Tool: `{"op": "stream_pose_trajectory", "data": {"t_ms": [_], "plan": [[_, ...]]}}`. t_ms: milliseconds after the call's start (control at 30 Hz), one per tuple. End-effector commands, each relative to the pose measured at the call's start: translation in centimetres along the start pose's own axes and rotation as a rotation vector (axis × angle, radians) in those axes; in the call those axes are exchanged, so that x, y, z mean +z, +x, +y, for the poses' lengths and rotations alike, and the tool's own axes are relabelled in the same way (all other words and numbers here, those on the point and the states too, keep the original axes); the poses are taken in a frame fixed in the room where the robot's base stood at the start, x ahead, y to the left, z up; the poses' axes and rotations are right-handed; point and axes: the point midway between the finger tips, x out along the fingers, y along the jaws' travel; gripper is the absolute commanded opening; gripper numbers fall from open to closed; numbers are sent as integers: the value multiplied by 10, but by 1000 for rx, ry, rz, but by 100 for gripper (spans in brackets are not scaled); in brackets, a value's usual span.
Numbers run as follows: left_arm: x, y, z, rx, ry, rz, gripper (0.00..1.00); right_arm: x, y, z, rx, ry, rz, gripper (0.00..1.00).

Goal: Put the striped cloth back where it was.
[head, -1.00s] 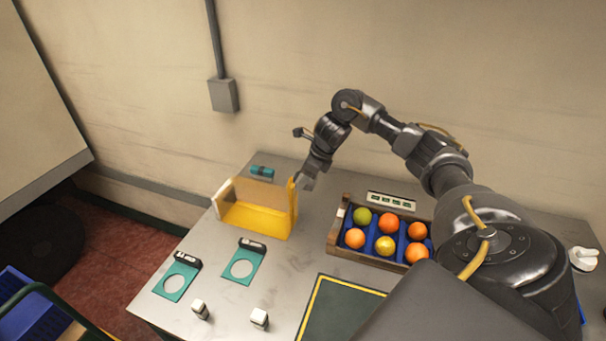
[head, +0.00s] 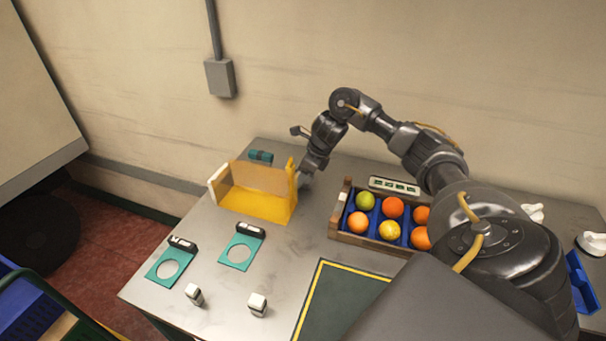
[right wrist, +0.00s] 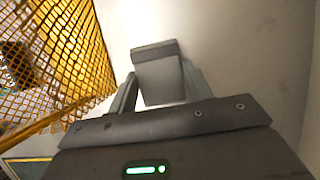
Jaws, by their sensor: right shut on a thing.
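I see no striped cloth in either view. My right gripper (head: 304,177) is just right of the yellow mesh bin (head: 262,205), near its right wall. In the right wrist view, the gripper (right wrist: 158,92) is shut on a pale block-like thing (right wrist: 160,80) with a grey top face; I cannot tell what it is. The bin's mesh (right wrist: 62,45) fills the left of that view. My left gripper is out of view.
A wooden crate (head: 342,234) with blue compartments holds oranges and a greenish fruit. A teal thing (head: 260,156) lies behind the bin.

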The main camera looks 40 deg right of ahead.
Motion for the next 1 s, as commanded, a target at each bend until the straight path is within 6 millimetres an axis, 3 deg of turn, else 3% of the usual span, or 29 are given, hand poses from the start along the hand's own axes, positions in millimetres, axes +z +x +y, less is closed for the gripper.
{"op": "stream_pose_trajectory", "data": {"t_ms": [1000], "plan": [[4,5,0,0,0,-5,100,-2,5,0,0,0,0,27]]}}
